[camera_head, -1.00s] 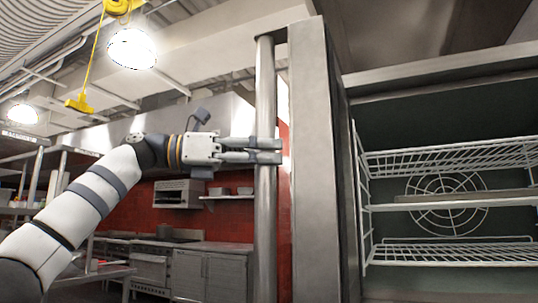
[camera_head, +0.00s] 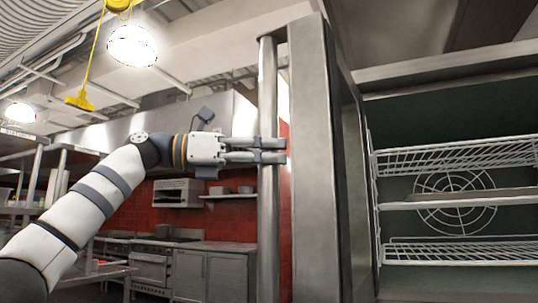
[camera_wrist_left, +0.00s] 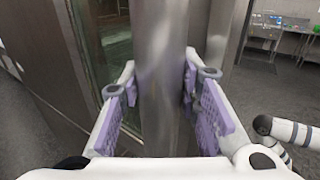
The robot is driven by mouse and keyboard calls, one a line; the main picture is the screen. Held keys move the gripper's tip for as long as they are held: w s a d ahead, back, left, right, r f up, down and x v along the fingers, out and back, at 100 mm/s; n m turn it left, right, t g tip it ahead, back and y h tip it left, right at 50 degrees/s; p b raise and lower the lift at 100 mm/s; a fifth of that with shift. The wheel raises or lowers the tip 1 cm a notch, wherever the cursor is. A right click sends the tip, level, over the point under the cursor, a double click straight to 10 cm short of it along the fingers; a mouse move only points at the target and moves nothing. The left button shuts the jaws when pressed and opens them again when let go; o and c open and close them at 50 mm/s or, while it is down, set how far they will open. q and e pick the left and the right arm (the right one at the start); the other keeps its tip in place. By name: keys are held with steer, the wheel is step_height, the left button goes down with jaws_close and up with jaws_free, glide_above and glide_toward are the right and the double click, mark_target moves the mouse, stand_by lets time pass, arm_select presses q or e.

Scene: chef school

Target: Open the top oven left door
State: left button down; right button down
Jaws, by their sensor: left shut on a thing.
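The top oven left door (camera_head: 311,170) stands swung open, seen nearly edge-on in the head view, with the oven's inside showing to its right. A tall vertical metal bar handle (camera_head: 268,85) runs along the door's left side. My left gripper (camera_head: 270,150) reaches in from the left and is shut on the handle. In the left wrist view the handle (camera_wrist_left: 160,60) stands upright between the two purple-padded fingers (camera_wrist_left: 157,105). My right gripper is not in view.
The oven cavity (camera_head: 455,260) holds white wire racks (camera_head: 460,157) and a round fan guard (camera_head: 455,203). Steel counters (camera_head: 210,272) and a red tiled wall (camera_head: 120,208) lie behind my left arm. A table (camera_wrist_left: 285,42) stands at the right in the wrist view.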

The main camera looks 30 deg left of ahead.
arm_select(q)
steer(key=c, duration=1.2)
jaws_free()
steer(key=v, duration=1.2)
steer(key=shift+s, duration=0.1)
